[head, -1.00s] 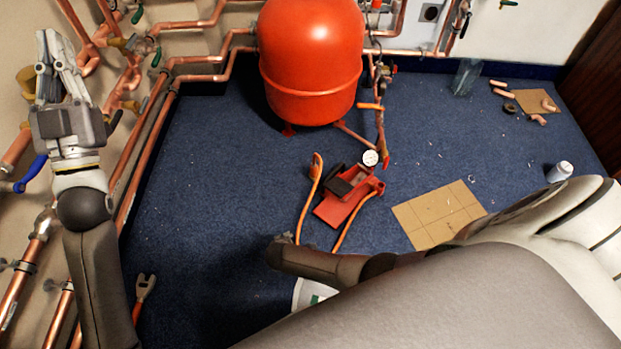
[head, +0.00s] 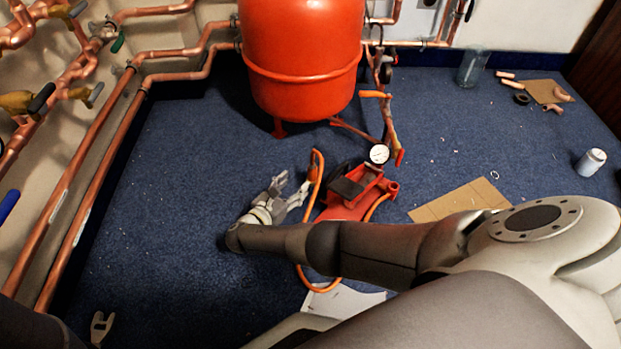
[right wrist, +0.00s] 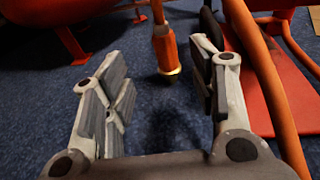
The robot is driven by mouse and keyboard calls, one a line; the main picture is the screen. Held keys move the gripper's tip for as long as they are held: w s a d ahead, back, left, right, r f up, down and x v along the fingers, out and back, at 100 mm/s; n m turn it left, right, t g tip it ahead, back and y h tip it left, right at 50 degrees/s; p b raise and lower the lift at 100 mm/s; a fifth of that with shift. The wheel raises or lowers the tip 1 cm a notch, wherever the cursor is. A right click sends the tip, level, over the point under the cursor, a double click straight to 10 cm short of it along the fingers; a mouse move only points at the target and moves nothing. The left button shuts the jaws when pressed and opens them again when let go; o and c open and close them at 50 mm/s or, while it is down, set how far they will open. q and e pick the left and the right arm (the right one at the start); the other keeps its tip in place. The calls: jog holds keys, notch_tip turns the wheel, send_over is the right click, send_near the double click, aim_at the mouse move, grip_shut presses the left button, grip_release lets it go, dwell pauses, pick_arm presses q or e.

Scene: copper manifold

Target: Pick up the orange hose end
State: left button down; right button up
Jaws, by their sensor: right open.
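The orange hose end (right wrist: 164,45) hangs in the right wrist view with a brass tip. It appears between and beyond the two fingers and does not touch either. In the head view the orange hose (head: 315,168) rises beside the red pump (head: 350,200). My right gripper (head: 290,188) is low over the carpet just left of the hose; it also shows in the right wrist view (right wrist: 160,60), open and empty.
The red tank (head: 302,60) stands behind the pump. Copper pipes (head: 90,180) run along the left wall. A cardboard sheet (head: 460,198) lies right of the pump, and a can (head: 591,162) stands farther right. Blue carpet to the left is clear.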

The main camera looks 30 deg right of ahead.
aim_at(310, 173)
jog(key=b+x, duration=0.2)
jog(key=x, duration=0.3)
jog(key=shift+w+d+f, duration=0.1)
jog(key=shift+d+f, duration=0.1)
jog(key=shift+d, duration=0.05)
jog(key=b+x, duration=0.3)
jog(key=x, duration=0.1)
jog(key=shift+s+d+f, duration=0.15)
jog(key=shift+s+f, duration=0.1)
jog(key=shift+w+d, duration=0.2)
jog(key=shift+d, duration=0.15)
jog(key=shift+r, duration=0.1)
jog(key=shift+c, duration=0.3)
grip_shut()
jog(key=shift+r, duration=0.1)
